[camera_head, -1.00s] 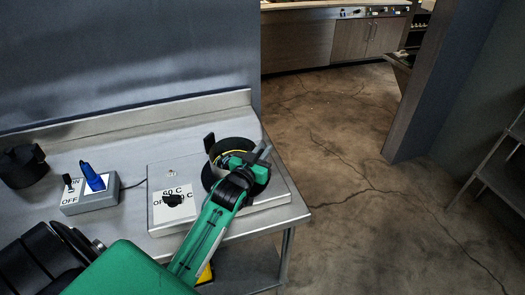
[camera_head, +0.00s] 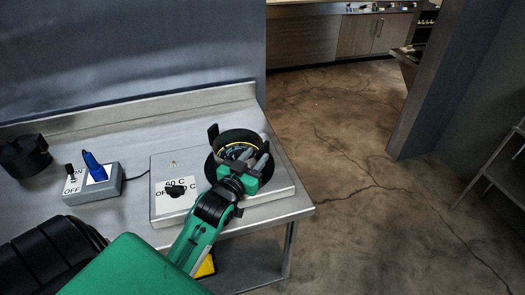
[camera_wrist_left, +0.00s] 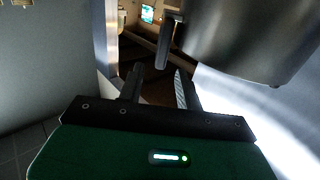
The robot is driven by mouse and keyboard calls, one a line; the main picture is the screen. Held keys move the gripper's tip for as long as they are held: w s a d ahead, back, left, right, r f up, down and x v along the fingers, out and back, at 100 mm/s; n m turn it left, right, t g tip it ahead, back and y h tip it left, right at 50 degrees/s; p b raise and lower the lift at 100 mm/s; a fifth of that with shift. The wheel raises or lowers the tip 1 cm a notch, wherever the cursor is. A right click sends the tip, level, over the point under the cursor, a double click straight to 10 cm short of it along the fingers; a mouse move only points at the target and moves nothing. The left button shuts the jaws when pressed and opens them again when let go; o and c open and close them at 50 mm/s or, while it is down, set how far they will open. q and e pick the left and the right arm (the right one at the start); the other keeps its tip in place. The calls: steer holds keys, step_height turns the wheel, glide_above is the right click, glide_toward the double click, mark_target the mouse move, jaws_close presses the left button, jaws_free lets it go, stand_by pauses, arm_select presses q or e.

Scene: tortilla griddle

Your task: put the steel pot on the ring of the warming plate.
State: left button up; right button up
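The steel pot (camera_head: 238,137), dark and round with an upright handle tab at its left, stands over the black ring of the warming plate (camera_head: 160,220). My left gripper (camera_head: 257,158) is at the pot's near right side and hides part of it and of the ring. In the left wrist view the pot (camera_wrist_left: 245,40) fills the upper right, with a dark handle hanging at its left. The left gripper's two fingers (camera_wrist_left: 160,85) are apart, and the handle shows just beyond their tips. I see nothing held between them. My right gripper is out of view.
A switch box (camera_head: 93,184) with a blue switch stands left of the plate, joined by a cable. A dark round vessel (camera_head: 24,156) is at the far left. The plate has a black knob (camera_head: 174,190). The steel table (camera_head: 130,117) ends just right of the plate.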

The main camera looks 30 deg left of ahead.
arm_select(q)
steer(key=shift+s+d+b, duration=0.2)
steer(key=shift+s+b, duration=0.15)
steer(key=shift+s, duration=1.85)
